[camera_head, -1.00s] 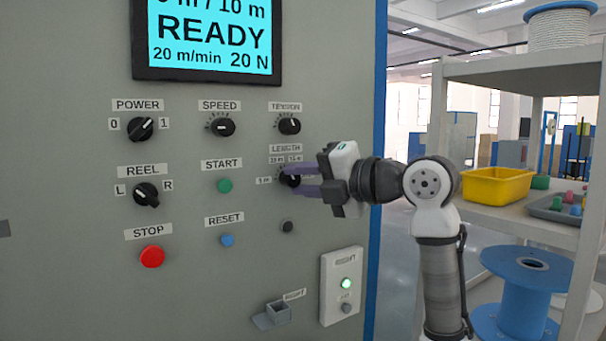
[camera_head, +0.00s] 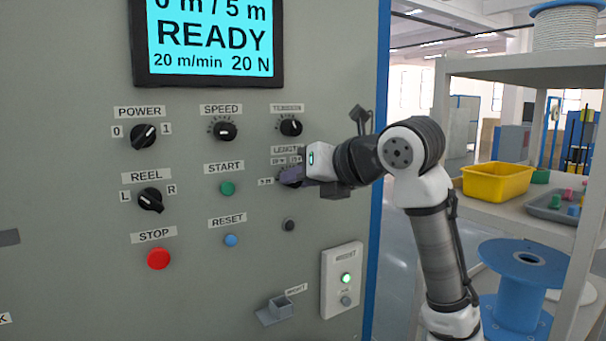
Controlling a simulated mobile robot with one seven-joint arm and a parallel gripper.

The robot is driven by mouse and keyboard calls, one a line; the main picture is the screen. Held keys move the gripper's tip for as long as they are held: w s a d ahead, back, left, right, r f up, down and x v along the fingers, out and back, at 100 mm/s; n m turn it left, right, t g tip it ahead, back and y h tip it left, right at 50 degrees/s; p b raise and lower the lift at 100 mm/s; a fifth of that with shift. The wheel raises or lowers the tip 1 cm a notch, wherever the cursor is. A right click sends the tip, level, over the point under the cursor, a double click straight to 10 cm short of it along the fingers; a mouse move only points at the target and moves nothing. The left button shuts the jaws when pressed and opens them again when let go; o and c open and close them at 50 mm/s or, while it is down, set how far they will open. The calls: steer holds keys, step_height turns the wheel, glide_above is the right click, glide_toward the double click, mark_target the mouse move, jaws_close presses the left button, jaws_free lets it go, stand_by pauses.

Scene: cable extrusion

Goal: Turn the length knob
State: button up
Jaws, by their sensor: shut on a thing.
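The length knob (camera_head: 288,178) is a black round knob under the LENGTH label on the grey panel. It is mostly hidden behind my gripper (camera_head: 291,176). The purple fingers are shut on the knob, and the gripper body is rolled, with the wrist to the right. The knob's pointer cannot be made out. The screen (camera_head: 210,38) reads "0 m / 5 m", "READY", "20 m/min" and "20 N".
Close by are the tension knob (camera_head: 290,128) above, a small black button (camera_head: 289,225) below and the green start button (camera_head: 227,188) to the left. The red stop button (camera_head: 158,258) is lower left. A shelf with a yellow bin (camera_head: 497,182) and a blue spool (camera_head: 525,290) stand right.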

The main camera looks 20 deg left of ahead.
steer(key=shift+n, duration=0.4)
steer(key=shift+t, duration=0.3)
steer(key=o, duration=1)
steer(key=v, duration=0.4)
steer(key=b+v, duration=0.1)
steer(key=v, duration=0.8)
steer(key=shift+s+d+r, duration=0.15)
steer(key=shift+s+r, duration=0.15)
steer(key=shift+r, duration=0.1)
